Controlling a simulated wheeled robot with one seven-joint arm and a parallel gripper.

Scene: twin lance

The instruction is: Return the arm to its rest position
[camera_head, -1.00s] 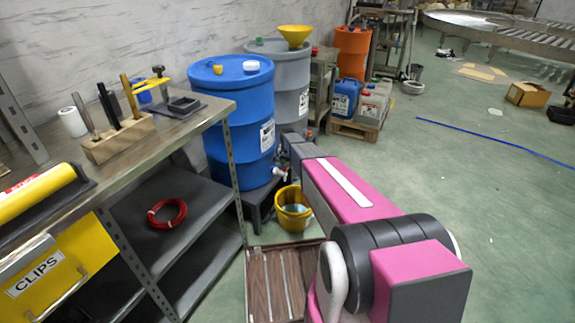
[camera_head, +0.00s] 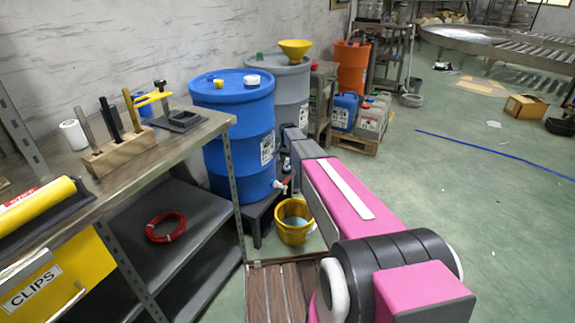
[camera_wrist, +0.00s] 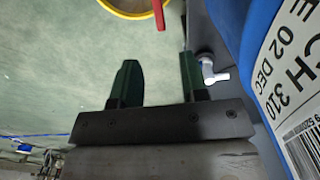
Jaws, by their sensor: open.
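My pink and black arm reaches from the lower right of the head view toward the blue drum (camera_head: 236,115). Its far end is beside the drum's right side, and the fingers are hidden there. In the wrist view my gripper (camera_wrist: 157,78) is open, with two dark fingers and nothing between them. The drum's blue side and white label (camera_wrist: 296,85) are close at the right of that view. A pale tap (camera_wrist: 212,72) shows right beside the right finger; I cannot tell whether they touch.
The tap and its red handle (camera_head: 286,183) jut out above a yellow bucket (camera_head: 293,221). A grey drum (camera_head: 291,92) stands behind the far end of my arm. A steel workbench (camera_head: 160,150) with tools is at left. Open green floor (camera_head: 470,220) lies to the right.

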